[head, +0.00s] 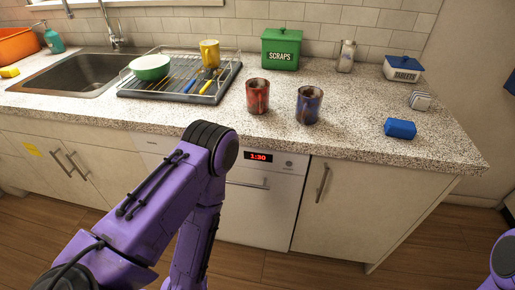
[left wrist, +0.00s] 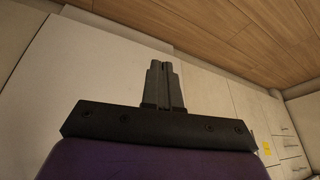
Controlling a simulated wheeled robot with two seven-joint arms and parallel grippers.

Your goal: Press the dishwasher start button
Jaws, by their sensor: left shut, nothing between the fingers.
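The dishwasher (head: 262,208) is a white front under the counter, with a red display reading 1:30 (head: 258,157) and a handle below it. A faint small mark shows on its panel right of the display; I cannot make out which part is the start button. My purple left arm covers the dishwasher's left part in the head view and hides my left gripper there. In the left wrist view my left gripper (left wrist: 163,82) is shut and empty, in front of pale fronts. I cannot tell whether it touches them. My right gripper is out of view.
The speckled counter (head: 350,142) overhangs the dishwasher. A cabinet with a handle (head: 322,184) adjoins the dishwasher. Wooden floor (left wrist: 240,35) lies below.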

